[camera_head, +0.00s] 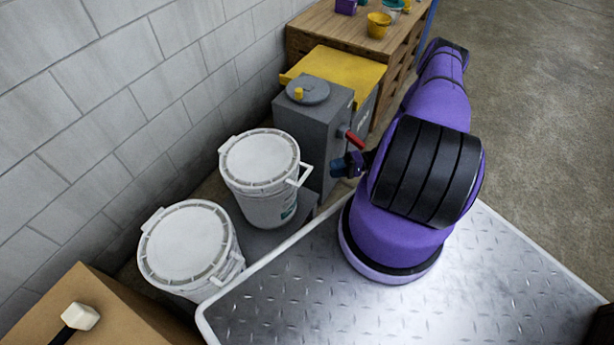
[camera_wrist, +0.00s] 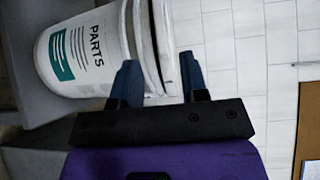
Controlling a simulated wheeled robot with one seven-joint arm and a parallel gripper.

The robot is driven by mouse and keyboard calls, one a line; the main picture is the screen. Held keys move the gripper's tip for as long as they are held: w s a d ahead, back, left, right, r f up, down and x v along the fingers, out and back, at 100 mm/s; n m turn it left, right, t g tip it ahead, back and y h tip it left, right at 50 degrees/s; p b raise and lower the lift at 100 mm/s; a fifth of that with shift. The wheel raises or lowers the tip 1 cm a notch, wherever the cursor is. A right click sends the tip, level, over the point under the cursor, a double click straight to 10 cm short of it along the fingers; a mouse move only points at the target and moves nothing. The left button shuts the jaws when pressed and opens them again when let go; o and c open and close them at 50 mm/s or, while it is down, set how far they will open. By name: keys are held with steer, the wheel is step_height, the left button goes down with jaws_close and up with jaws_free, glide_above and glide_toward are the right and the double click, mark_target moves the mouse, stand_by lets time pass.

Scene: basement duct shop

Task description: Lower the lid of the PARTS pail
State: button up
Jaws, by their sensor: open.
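The PARTS pail (camera_wrist: 88,50) is white with a teal and black label and appears sideways in the wrist view. In the head view, the farther white pail (camera_head: 265,205) shows a bit of teal label. Its round white lid (camera_head: 260,158) lies about level over the pail mouth; I cannot tell whether it is fully seated. A white tab (camera_head: 300,177) juts from the rim on the right. My gripper (camera_head: 343,166) is open, its blue fingers right of the tab. In the wrist view, the lid edge (camera_wrist: 160,45) reaches toward the space between my fingertips (camera_wrist: 160,72).
A second lidded white pail (camera_head: 187,248) stands nearer. A grey box (camera_head: 318,120) with a red handle (camera_head: 354,139) stands close behind my gripper. A cardboard box (camera_head: 100,310) is front left. A block wall (camera_head: 120,95) runs behind the pails.

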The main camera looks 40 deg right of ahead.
mark_target(307, 176)
steer(key=x, duration=1.1)
steer(key=shift+s, duration=0.1)
jaws_close()
